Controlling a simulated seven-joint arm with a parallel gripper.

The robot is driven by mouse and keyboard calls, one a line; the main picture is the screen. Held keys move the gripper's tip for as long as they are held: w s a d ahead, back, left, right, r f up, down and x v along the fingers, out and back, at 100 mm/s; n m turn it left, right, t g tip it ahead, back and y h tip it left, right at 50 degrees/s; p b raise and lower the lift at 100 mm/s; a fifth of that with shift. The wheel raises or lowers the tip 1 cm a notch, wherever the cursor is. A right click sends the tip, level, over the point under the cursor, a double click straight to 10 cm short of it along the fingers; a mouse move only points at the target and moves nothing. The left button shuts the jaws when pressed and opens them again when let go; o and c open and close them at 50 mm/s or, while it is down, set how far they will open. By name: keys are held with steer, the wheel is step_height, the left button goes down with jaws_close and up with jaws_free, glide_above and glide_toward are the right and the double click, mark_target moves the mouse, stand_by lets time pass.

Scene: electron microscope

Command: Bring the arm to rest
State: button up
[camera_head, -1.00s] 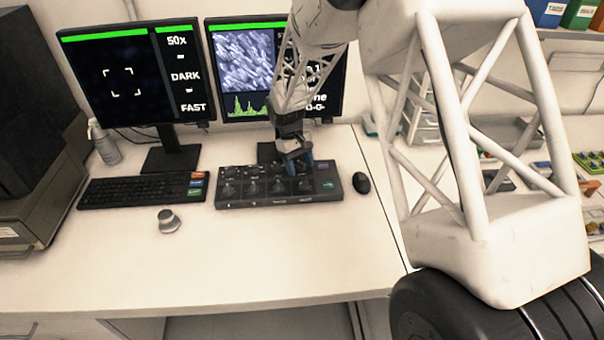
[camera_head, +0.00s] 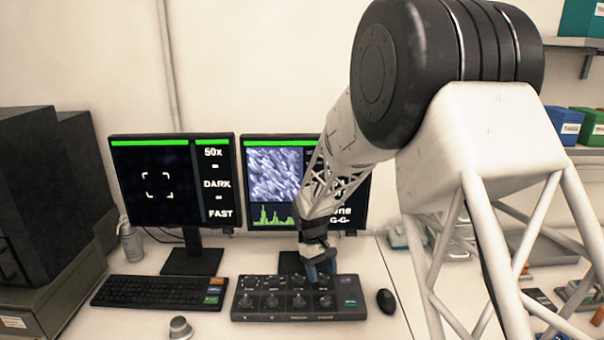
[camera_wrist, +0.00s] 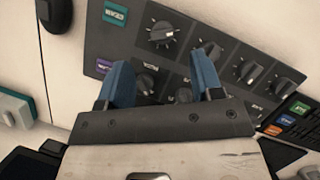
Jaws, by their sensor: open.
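My gripper (camera_head: 320,268) is over the right part of the control panel (camera_head: 250,314), a dark box with several knobs. In the wrist view my gripper (camera_wrist: 162,82) shows two blue fingers spread apart with nothing held between them. The control panel (camera_wrist: 215,35) lies beyond the fingertips, and a knob shows near the left finger. I cannot tell exactly how far the fingertips are above the panel. My arm reaches down from the upper right in the head view.
Two monitors, left (camera_head: 172,185) and right (camera_head: 275,175), stand behind the panel. A keyboard (camera_head: 158,292) and a loose round knob (camera_head: 180,328) are to the left. A mouse (camera_head: 386,301) is right of the panel, and a bottle (camera_head: 131,240) stands far left.

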steer(key=s+d+r+m+t+y, duration=0.15)
steer(key=s+d+r, duration=0.25)
steer(key=s+r, duration=0.45)
steer(key=s+d+r+m+t, duration=0.2)
steer(key=s+d+r, duration=0.1)
steer(key=s+r, duration=0.55)
steer(key=s+d+r+m+t, duration=0.1)
steer(key=s+d+r, duration=0.1)
steer(key=s, duration=0.9)
steer(key=s+d+r+m+t, duration=0.1)
steer(key=s+d+r+t, duration=0.1)
steer(key=s, duration=0.8)
steer(key=shift+s+d+r+m, duration=0.3)
steer(key=shift+s+r+m, duration=0.05)
steer(key=shift+r, duration=0.25)
steer(key=shift+y, duration=0.25)
steer(key=shift+c, duration=0.2)
